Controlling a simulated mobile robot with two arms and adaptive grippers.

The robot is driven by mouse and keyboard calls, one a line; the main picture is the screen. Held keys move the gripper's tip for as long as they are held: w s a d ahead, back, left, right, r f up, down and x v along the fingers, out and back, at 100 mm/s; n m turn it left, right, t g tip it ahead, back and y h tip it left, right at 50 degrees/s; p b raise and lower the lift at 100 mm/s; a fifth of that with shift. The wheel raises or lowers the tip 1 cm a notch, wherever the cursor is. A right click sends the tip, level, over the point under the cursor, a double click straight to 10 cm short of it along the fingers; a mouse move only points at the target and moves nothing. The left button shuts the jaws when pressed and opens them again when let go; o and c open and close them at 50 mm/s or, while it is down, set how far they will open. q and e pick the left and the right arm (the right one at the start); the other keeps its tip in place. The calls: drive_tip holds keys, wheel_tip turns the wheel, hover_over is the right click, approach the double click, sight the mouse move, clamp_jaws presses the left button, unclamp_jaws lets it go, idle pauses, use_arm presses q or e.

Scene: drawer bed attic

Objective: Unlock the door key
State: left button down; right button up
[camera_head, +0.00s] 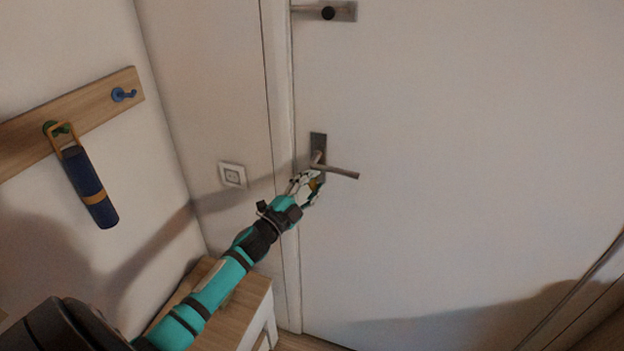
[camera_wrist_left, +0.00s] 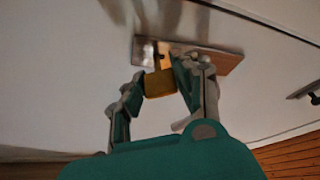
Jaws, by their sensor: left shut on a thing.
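A white door (camera_head: 450,150) carries a metal handle (camera_head: 340,171) on a dark lock plate (camera_head: 318,143). My left gripper (camera_head: 314,186) is at the lower part of that plate, just below the handle. It is shut on a small yellow key (camera_wrist_left: 159,83), which also shows between the fingers in the head view (camera_head: 315,184). In the left wrist view the key's far end meets the plate (camera_wrist_left: 222,60) at the lock; how deep it sits in the keyhole is hidden. My right gripper is not in view.
A white wall socket (camera_head: 232,175) is left of the door frame. A wooden rail (camera_head: 100,105) with hooks holds a blue cylinder (camera_head: 88,186). A wooden cabinet (camera_head: 245,305) stands below my left arm. Another metal fitting (camera_head: 328,12) is higher on the door.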

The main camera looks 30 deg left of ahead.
use_arm(q)
drive_tip(key=m+g+p, duration=0.1)
drive_tip(key=m+p, duration=0.1)
drive_tip(key=m, duration=0.1)
drive_tip(key=shift+r+m+h, duration=0.15)
drive_tip(key=shift+m+h, duration=0.25)
drive_tip(key=shift+m+g+p, duration=0.6)
drive_tip(key=shift+m+p, duration=0.35)
drive_tip(key=shift+m, duration=0.25)
drive_tip(key=shift+f, duration=0.2)
drive_tip(key=c, duration=1)
unclamp_jaws()
drive_tip(key=shift+o, duration=0.2)
